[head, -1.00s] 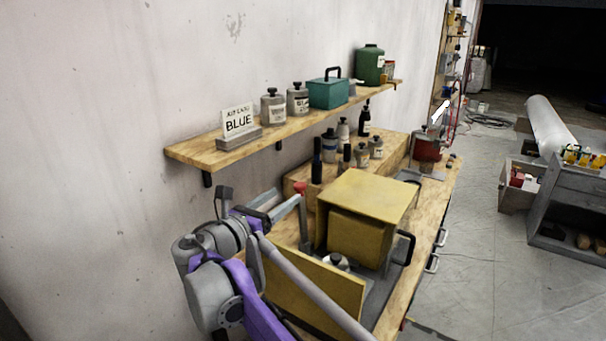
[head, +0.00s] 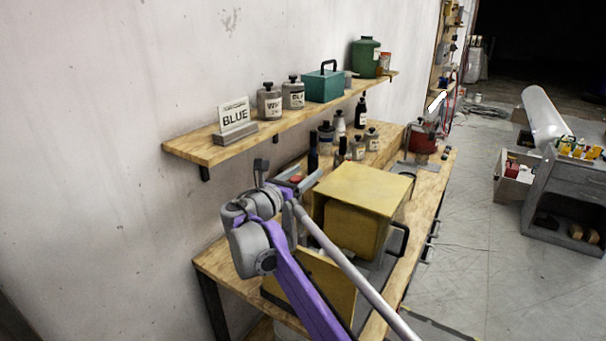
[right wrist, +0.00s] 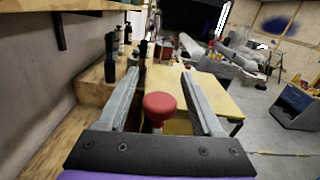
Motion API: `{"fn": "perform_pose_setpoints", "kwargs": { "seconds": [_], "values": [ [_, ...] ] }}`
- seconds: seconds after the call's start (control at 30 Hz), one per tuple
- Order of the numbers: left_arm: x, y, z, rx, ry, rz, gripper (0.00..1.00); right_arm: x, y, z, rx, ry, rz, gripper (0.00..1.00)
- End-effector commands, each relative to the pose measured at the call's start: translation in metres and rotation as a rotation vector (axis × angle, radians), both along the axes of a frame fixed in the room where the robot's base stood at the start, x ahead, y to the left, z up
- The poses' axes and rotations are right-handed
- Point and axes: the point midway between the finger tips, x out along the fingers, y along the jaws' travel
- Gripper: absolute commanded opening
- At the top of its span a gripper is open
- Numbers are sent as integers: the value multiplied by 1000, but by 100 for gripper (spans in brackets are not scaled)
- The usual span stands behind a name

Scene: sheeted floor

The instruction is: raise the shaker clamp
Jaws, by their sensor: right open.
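The shaker is a yellow box (head: 365,190) on the wooden bench, with its yellow front panel (head: 328,280) swung open. The clamp's round red knob (right wrist: 160,104) stands between the fingers in the right wrist view, near the palm; it also shows as a small red spot in the head view (head: 296,179). My right gripper (right wrist: 163,76) is open, with one grey finger on each side of the knob. I cannot tell whether either finger touches it. In the head view the right gripper (head: 301,183) is beside the box's left side. The clamp below the knob is mostly hidden.
A wall shelf (head: 190,150) with tins, a teal box (head: 323,87) and a "BLUE" sign (head: 235,117) hangs above the gripper. Dark bottles (head: 313,155) stand close behind it on the bench.

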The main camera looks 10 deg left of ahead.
Motion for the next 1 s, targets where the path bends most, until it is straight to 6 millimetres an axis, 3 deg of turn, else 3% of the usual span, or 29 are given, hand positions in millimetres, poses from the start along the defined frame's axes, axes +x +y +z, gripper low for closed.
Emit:
{"fn": "perform_pose_setpoints", "kwargs": {
  "seconds": [0.07, 0.4, 1.0],
  "values": [
    [0, 0, 0, 0, 0, 0, 50, 0, 0, 0, 0, 0, 0, 62],
    [0, 0, 0, 0, 0, 0, 50, 0, 0, 0, 0, 0, 0, 1],
    [0, 0, 0, 0, 0, 0, 50, 0, 0, 0, 0, 0, 0, 0]
  ]
}}
